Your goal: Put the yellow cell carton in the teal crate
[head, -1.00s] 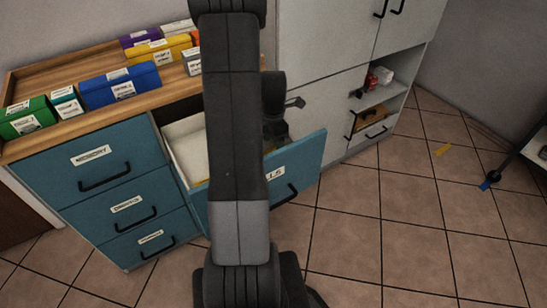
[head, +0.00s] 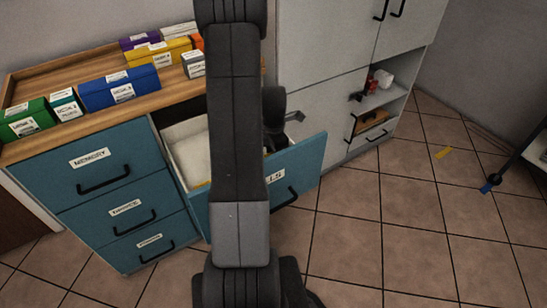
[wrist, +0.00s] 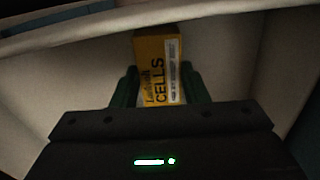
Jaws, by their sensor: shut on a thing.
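The carton's lower end is hidden behind the gripper body. In the head view my arm covers much of the drawer and hides the fingertips. A small yellow sliver (head: 201,184) shows by the arm in the drawer; I cannot tell whether it is this carton. I see no teal crate in either view.
The open drawer (head: 311,160) juts from the blue cabinet (head: 93,185), its pale walls close around my gripper. Several boxes, including a blue one (head: 121,88), stand on the wooden top. A tall grey cabinet (head: 315,60) stands right. Tiled floor at right is mostly clear.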

